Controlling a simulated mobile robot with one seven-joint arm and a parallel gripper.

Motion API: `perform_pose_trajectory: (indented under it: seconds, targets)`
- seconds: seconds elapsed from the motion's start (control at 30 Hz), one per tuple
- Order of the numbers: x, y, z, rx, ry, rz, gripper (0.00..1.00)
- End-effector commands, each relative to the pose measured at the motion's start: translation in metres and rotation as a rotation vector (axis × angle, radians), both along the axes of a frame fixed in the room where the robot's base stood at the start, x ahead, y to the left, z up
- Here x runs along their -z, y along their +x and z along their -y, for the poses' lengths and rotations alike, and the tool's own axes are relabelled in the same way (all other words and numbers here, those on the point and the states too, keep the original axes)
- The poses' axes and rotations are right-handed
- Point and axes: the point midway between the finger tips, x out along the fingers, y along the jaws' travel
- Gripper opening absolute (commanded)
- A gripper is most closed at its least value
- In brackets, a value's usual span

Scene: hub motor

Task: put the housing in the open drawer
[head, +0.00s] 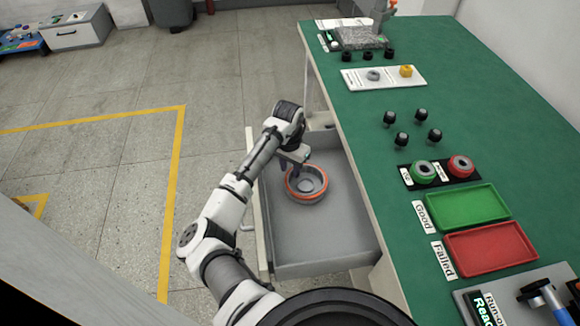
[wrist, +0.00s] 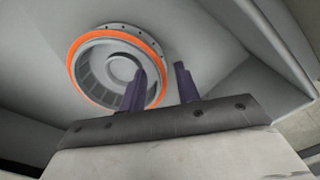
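The housing (head: 307,186) is a round grey cup with an orange ring around its rim. It sits inside the open drawer (head: 325,238), towards its far end; it also shows in the wrist view (wrist: 90,75). My gripper (head: 296,168) is in the drawer space at the housing's far edge. In the wrist view my gripper (wrist: 162,72) has its two dark fingers apart, one over the housing's inside and one outside the rim. I see gaps between the fingers and the rim, and the fingers look open. The lower part of the housing is partly hidden by one finger.
The green workbench (head: 480,110) stands right of the drawer. The near part of the drawer is empty.

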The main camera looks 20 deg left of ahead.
Motion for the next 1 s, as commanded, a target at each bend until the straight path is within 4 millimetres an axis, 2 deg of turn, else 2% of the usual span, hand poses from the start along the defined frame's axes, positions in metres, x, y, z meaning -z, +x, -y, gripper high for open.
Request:
perform_pose_trajectory:
  seconds: [0.17,0.27,0.73,1.0]
  targets:
    - [-0.004,0.000,0.000,0.000,0.000,0.001,0.32]
    - [-0.015,0.001,-0.001,0.000,0.001,0.002,0.32]
    - [-0.108,0.001,-0.004,0.001,0.003,0.002,0.32]
    - [-0.121,0.000,-0.004,0.000,0.000,-0.001,0.32]
